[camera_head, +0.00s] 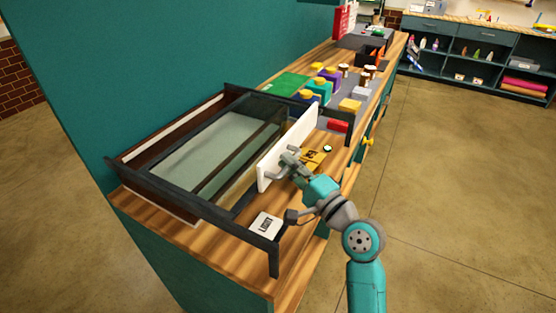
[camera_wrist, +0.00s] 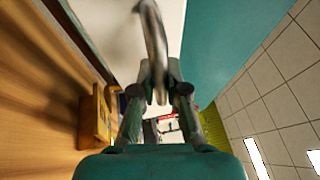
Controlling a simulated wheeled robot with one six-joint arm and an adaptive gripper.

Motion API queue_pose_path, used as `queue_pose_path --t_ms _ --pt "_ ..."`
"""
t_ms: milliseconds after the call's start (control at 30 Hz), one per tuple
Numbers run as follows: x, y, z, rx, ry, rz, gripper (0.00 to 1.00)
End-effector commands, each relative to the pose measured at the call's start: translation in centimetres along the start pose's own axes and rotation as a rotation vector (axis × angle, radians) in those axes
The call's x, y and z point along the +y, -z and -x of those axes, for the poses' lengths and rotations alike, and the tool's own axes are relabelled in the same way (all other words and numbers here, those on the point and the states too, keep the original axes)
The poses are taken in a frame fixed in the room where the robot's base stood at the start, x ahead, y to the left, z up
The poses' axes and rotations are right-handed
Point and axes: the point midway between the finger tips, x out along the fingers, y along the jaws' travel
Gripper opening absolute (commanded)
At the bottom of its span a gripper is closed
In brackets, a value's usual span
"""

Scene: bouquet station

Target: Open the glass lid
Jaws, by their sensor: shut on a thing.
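A long dark-framed case with a pale glass pane (camera_head: 205,150) lies on the wooden counter. I take this pane to be the glass lid; it looks flat within the frame, and I cannot tell whether it is raised. A white panel (camera_head: 297,140) stands upright along its right side. My gripper (camera_head: 285,163) is at the front of this panel, shut on a grey metal handle. In the wrist view the curved handle (camera_wrist: 153,40) runs between the fingertips of my gripper (camera_wrist: 159,85), with the white panel (camera_wrist: 110,25) behind it.
A dark rail (camera_head: 215,212) runs along the near side of the case. The floor at right is clear.

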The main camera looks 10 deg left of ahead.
Motion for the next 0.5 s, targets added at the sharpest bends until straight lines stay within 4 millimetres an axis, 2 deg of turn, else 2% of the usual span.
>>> queue_pose_path --t_ms 100,300,500 --pt "-0.4 1.2 2.7 0.004 -0.002 -0.001 0.00" --pt "-1.2 2.7 6.5 0.002 -0.002 -0.001 0.00" --pt "-1.6 3.6 8.6 0.000 -0.003 -0.002 0.00"
